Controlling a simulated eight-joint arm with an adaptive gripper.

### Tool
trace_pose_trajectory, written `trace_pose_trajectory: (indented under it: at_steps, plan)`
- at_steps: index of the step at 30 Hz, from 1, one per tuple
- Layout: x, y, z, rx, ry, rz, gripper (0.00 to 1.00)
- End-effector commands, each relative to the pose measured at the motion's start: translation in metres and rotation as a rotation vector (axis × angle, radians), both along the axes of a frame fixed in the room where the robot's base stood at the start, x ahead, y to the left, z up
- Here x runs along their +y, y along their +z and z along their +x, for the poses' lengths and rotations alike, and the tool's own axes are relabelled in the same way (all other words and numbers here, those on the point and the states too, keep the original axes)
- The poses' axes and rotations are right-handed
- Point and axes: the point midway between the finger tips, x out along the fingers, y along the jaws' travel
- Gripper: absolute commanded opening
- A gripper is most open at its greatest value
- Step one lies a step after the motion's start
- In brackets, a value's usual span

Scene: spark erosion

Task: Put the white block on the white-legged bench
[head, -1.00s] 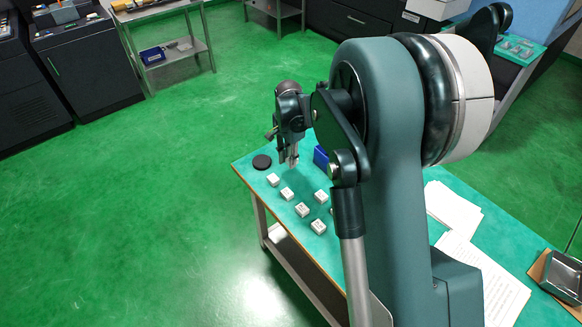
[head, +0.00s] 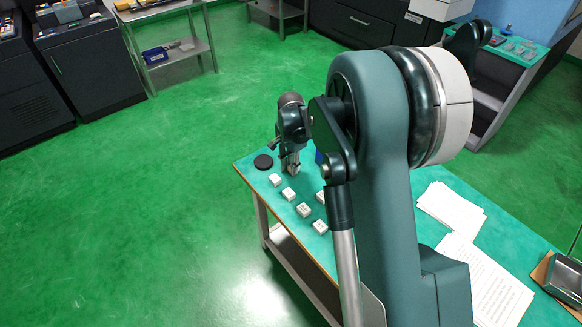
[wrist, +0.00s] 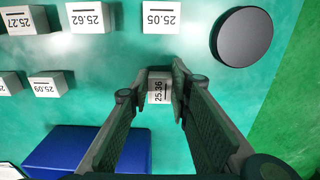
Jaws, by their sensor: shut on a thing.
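My gripper (head: 291,171) is low over the far left part of a green-topped bench (head: 505,237) with pale legs. In the wrist view my gripper (wrist: 159,80) is shut on a small white block (wrist: 159,88) marked 25.36. The fingers hide its sides, and I cannot tell whether it touches the top. Similar white blocks stand nearby, such as the 25.05 block (wrist: 161,17), the 25.62 block (wrist: 90,17) and the 25.09 block (wrist: 48,84). I cannot tell for certain which bench is the white-legged one.
A black disc (wrist: 243,37) lies near the bench edge; it also shows in the head view (head: 263,162). A blue box (wrist: 85,152) is close to the gripper. Papers (head: 452,207) lie right of my arm. A metal cart (head: 170,15) stands at the back, across open green floor.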

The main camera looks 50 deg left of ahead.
Motion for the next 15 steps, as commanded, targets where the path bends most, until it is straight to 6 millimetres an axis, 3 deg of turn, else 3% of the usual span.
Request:
trace_pose_trajectory:
  at_steps: [11,12,15]
  plan:
    - [0.0000,-0.0039,0.0000,0.000,0.000,0.000,0.05]
    - [0.0001,-0.0031,0.0000,0.000,0.000,0.000,0.26]
    - [0.0000,-0.0029,0.0000,0.000,0.000,0.000,0.35]
